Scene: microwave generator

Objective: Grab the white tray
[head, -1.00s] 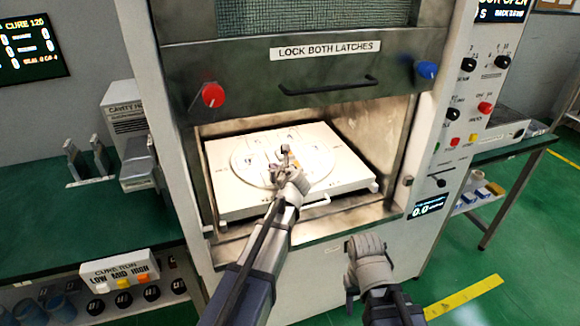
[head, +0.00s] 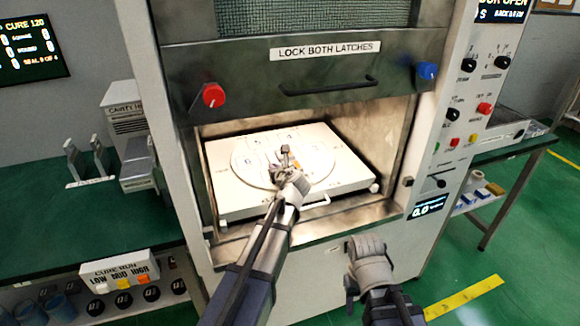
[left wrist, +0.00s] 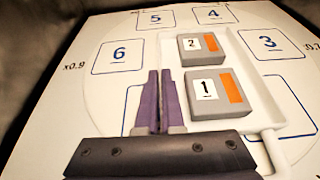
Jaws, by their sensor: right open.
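The white tray (left wrist: 228,133) lies on a round numbered plate in the left wrist view, with a handle at its lower right. It holds two grey blocks with orange stripes, marked 1 (left wrist: 217,94) and 2 (left wrist: 202,48). My left gripper (left wrist: 160,72) is at the tray's left rim, its purple fingers close together. I cannot tell whether the rim is between them. In the head view my left gripper (head: 284,170) reaches into the chamber and hides most of the tray. My right gripper (head: 364,246) is open and empty in front of the machine.
The round plate (head: 243,160) sits on a white platform (head: 240,208) inside the open chamber. The raised door (head: 320,70) hangs above, with a red latch (head: 213,95) and a blue latch (head: 427,70). Chamber walls bound both sides. A green bench (head: 60,225) stands left.

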